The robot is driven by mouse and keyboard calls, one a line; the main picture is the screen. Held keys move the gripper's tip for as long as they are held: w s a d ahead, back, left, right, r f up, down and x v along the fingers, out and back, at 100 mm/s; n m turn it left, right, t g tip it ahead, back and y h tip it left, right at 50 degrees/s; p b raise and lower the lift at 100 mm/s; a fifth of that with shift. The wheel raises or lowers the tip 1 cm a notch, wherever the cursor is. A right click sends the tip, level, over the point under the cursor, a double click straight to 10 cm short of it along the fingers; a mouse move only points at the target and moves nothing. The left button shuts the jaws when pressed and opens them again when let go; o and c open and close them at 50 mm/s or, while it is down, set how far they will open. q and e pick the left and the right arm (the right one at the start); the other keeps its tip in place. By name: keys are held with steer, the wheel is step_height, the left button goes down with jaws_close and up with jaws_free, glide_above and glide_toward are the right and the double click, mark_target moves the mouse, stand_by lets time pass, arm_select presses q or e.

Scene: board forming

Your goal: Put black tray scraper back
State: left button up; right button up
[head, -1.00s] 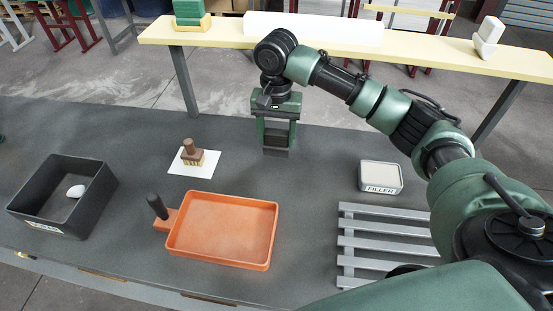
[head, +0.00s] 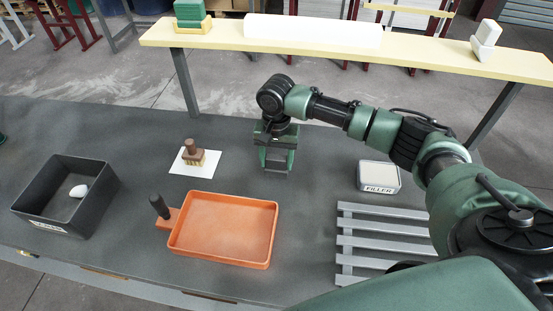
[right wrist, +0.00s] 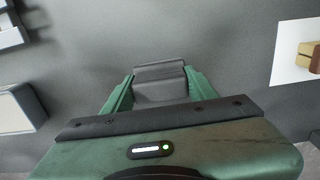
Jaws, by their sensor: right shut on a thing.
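My right gripper (head: 276,165) is over the grey worktable, behind the orange tray (head: 223,230). It is shut on a dark grey-black piece, which appears to be the black scraper (right wrist: 160,82), seen between the green fingers in the right wrist view. Its lower edge is close to the table top; I cannot tell whether it touches. Most of the scraper is hidden by the fingers and palm. A black tray (head: 100,205) with a white lump in it stands at the left. My left gripper is not in view.
A filler tin (head: 379,177) and a slatted grey rack (head: 385,240) are at the right. A cream shelf (head: 220,40) crosses the back.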

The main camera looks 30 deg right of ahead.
steer(key=o, duration=1.3)
steer(key=shift+r, duration=0.1)
step_height(320, 180, up, 12)
steer(key=shift+b, duration=0.85)
